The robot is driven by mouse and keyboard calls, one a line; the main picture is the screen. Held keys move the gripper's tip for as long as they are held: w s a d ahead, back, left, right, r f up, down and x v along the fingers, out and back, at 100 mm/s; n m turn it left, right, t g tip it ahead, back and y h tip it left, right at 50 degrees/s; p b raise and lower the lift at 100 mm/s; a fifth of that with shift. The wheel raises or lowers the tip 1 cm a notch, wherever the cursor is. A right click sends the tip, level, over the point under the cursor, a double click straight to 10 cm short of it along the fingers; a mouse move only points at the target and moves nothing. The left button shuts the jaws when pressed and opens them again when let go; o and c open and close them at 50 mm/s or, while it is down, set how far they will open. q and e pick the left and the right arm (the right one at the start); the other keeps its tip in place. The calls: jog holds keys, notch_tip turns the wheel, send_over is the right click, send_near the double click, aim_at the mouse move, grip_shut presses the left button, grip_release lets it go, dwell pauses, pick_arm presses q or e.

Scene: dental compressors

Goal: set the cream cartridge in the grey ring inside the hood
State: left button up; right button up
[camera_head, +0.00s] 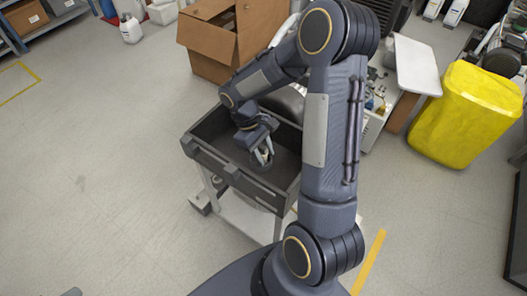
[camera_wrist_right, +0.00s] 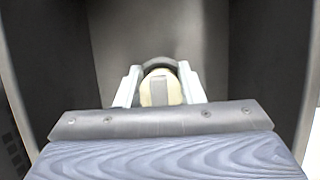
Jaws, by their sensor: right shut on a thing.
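The cream cartridge (camera_wrist_right: 147,91) shows in the right wrist view between the two pale fingers of my right gripper (camera_wrist_right: 159,88). The gripper is shut on it. A dark grey curved rim, which looks like the grey ring (camera_wrist_right: 158,62), arches just behind the cartridge's far end. I cannot tell whether the cartridge is inside it or only in front of it. In the head view my right gripper (camera_head: 262,155) points down inside the dark open-topped hood (camera_head: 232,178). The cartridge is too small and covered to make out clearly there. My left gripper is not in view.
The hood's dark walls (camera_wrist_right: 57,60) stand close on both sides of the gripper. The hood sits on a light cart (camera_head: 245,215). A cardboard box (camera_head: 208,45) stands behind it, and a yellow bin (camera_head: 465,115) stands to the right. The floor on the left is clear.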

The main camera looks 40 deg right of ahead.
jog(key=o, duration=0.7)
jog(key=shift+f, duration=0.1)
jog(key=p+v, duration=0.9)
jog(key=v, duration=0.2)
jog(key=shift+w, duration=0.1)
dwell(0.4)
jog(key=s+a+r+m+t+y+p, duration=0.2)
jog(key=s+a+r+t, duration=0.2)
jog(key=s+r, duration=0.4)
jog(key=s+a+r+m+t+y+p, duration=0.3)
jog(key=s+a+r+t, duration=0.2)
jog(key=s+r, duration=0.4)
notch_tip(320, 180, up, 3)
jog(key=shift+a+r+t, duration=0.2)
jog(key=shift+r+t, duration=0.05)
jog(key=shift+t, duration=0.15)
